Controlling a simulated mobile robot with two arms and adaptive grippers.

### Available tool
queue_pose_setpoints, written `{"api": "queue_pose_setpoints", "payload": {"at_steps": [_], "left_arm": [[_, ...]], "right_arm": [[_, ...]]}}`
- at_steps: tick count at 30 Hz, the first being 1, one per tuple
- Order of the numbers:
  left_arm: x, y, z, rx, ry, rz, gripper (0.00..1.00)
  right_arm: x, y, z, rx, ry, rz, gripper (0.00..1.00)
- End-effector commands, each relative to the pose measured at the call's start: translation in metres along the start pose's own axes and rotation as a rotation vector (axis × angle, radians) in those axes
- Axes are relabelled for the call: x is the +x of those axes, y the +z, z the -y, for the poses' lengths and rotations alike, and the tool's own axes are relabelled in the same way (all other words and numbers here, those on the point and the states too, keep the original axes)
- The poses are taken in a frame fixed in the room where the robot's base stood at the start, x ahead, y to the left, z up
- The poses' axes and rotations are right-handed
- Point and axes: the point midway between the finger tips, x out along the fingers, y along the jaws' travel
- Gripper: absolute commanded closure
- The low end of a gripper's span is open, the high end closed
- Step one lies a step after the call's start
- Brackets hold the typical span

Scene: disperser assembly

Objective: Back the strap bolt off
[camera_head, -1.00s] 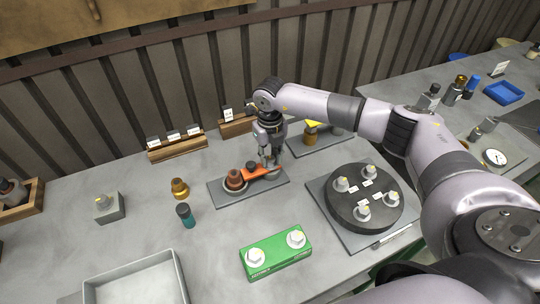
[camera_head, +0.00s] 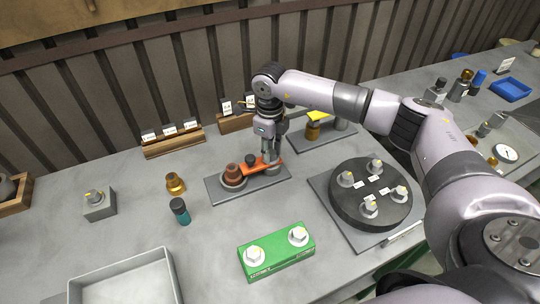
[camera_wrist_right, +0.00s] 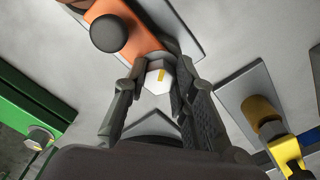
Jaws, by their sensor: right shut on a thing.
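The strap bolt (camera_wrist_right: 158,75) shows in the right wrist view as a pale hex head with a yellow mark. It sits at the end of the orange strap (camera_wrist_right: 128,28), beside a round black knob (camera_wrist_right: 109,33). My right gripper (camera_wrist_right: 157,84) is shut on the bolt head, one finger on each side. In the head view my right gripper (camera_head: 270,158) points down over the right end of the orange strap (camera_head: 259,167) and hides the bolt. The strap lies on a grey plate (camera_head: 218,193), reaching a brown stepped part (camera_head: 233,175). My left gripper is not in view.
A black disc with several bolts (camera_head: 345,205) stands right of the plate. A green block with two bolts (camera_head: 276,252) is in front. A stand with a yellow top (camera_head: 318,116) is behind right.

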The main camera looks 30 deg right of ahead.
Motion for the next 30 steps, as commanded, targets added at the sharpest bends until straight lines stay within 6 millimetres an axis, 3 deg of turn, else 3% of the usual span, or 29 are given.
{"api": "queue_pose_setpoints", "payload": {"at_steps": [1, 15, 30], "left_arm": [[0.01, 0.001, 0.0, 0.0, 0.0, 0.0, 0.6], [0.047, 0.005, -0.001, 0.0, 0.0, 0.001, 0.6], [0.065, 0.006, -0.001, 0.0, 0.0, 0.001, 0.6]], "right_arm": [[0.004, 0.001, 0.001, -0.042, -0.003, 0.003, 1.0], [0.003, 0.0, -0.001, -0.473, -0.002, 0.003, 1.0], [0.0, -0.001, -0.002, -0.733, -0.001, 0.002, 1.0]]}}
